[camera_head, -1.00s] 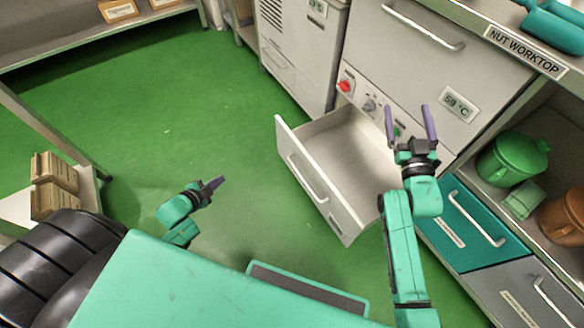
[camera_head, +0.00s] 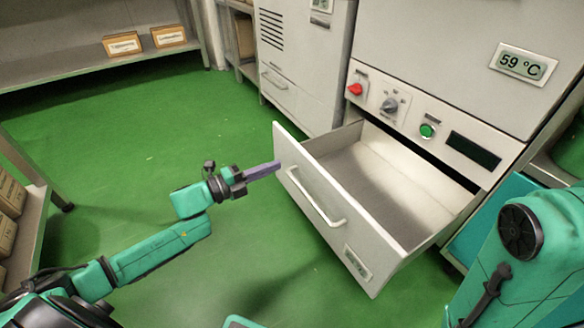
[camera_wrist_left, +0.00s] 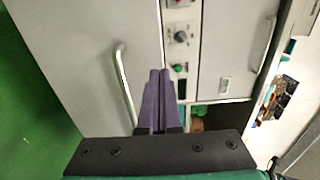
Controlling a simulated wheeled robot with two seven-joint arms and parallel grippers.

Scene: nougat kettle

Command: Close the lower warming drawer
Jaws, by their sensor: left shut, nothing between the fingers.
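The lower warming drawer (camera_head: 335,205) stands pulled out from the grey cabinet, with its empty inside showing. Its pale front has a bar handle (camera_head: 313,197) and a small label low at the right end. My left gripper (camera_head: 275,166) is shut and empty, its purple fingers pointing at the left end of the drawer front. I cannot tell whether the tips touch it. In the left wrist view the shut fingers (camera_wrist_left: 158,78) show beside the drawer's handle (camera_wrist_left: 124,85). My right arm shows at the lower right, with its gripper out of sight.
Above the drawer is a control panel with a red switch (camera_head: 354,89), a knob (camera_head: 390,104) and a green button (camera_head: 427,130). A display (camera_head: 523,64) reads 59 °C. Shelving with boxes stands at the left and back. The green floor (camera_head: 150,140) is clear.

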